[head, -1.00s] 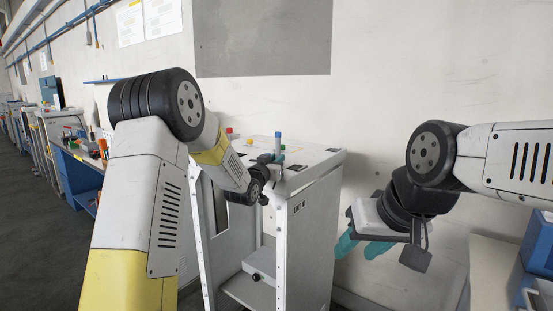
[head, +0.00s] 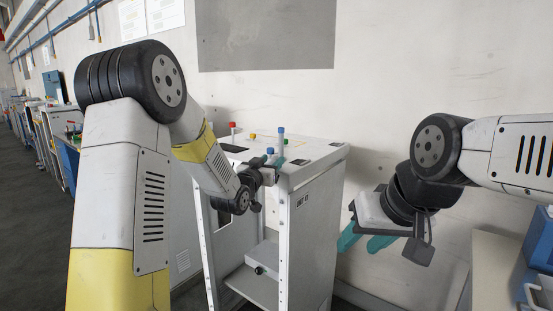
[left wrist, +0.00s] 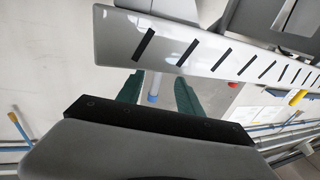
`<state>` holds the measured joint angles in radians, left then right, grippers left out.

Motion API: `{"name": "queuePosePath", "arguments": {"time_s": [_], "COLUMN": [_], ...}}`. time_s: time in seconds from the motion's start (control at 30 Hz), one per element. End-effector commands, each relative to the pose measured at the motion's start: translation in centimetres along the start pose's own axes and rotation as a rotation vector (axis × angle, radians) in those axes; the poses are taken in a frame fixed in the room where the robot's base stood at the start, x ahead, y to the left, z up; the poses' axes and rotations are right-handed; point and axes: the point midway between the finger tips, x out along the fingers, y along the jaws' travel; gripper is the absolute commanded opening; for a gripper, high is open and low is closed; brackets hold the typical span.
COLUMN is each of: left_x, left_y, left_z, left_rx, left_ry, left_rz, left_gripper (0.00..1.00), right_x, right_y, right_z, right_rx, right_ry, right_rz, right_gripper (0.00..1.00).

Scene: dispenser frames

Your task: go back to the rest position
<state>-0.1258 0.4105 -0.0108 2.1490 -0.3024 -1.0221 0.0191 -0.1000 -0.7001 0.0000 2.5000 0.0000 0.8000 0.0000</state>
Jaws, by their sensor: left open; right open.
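My left gripper (head: 279,163) is at the front edge of the grey dispenser cabinet's top (head: 312,152), close to a blue-capped tube (head: 281,141). In the left wrist view its two teal fingers are apart, and the blue-ended tube (left wrist: 154,90) shows in the gap between them. Whether the fingers touch the tube cannot be told. My right gripper (head: 364,243) is open and empty, with its teal fingers pointing down-left, to the right of the cabinet in the head view.
A red-capped tube (head: 232,130) and a yellow cap (head: 252,137) stand on the cabinet top. The cabinet has an open front with a shelf (head: 254,289). A blue box (head: 540,255) is at the right edge. Benches (head: 66,150) line the wall at left.

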Motion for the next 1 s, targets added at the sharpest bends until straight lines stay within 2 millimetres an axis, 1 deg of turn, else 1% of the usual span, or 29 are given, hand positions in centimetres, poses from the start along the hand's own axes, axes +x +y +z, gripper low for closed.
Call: {"name": "queuePosePath", "arguments": {"time_s": [0.1, 0.47, 0.57, 0.63, 0.67, 0.77, 0.8, 0.87, 0.9, 0.97, 1.0], "left_x": [-0.7, -0.9, -1.6, -2.8, -3.5, -7.0, -8.8, -11.6, -13.6, -16.8, -19.1], "left_y": [0.0, -0.1, -0.5, -1.1, -1.4, -2.4, -2.6, -2.9, -2.9, -2.7, -2.4], "left_z": [-0.1, -0.4, -1.1, -1.8, -2.1, -3.2, -3.5, -3.6, -3.7, -3.7, -3.6], "left_rx": [0.000, 0.000, 0.002, 0.002, 0.001, -0.013, -0.023, -0.041, -0.055, -0.078, -0.097], "left_ry": [0.003, -0.001, -0.036, -0.091, -0.122, -0.250, -0.306, -0.390, -0.445, -0.527, -0.583], "left_rz": [0.000, -0.003, -0.019, -0.040, -0.053, -0.100, -0.118, -0.142, -0.155, -0.173, -0.182], "left_gripper": [0.43, 0.43, 0.43, 0.43, 0.43, 0.43, 0.43, 0.43, 0.43, 0.43, 0.43], "right_x": [0.0, 0.0, 0.0, 0.0, 0.0, 0.0, 0.0, 0.0, 0.0, 0.0, 0.0], "right_y": [0.0, 0.0, 0.0, 0.0, 0.0, 0.0, 0.0, 0.0, 0.0, 0.0, 0.0], "right_z": [0.0, 0.0, 0.0, 0.0, 0.0, 0.0, 0.0, 0.0, 0.0, 0.0, 0.0], "right_rx": [0.000, 0.000, 0.000, 0.000, 0.000, 0.000, 0.000, 0.000, 0.000, 0.000, 0.000], "right_ry": [0.000, 0.000, 0.000, 0.000, 0.000, 0.000, 0.000, 0.000, 0.000, 0.000, 0.000], "right_rz": [0.000, 0.000, 0.000, 0.000, 0.000, 0.000, 0.000, 0.000, 0.000, 0.000, 0.000], "right_gripper": [0.43, 0.43, 0.43, 0.43, 0.43, 0.43, 0.43, 0.43, 0.43, 0.43, 0.43]}}
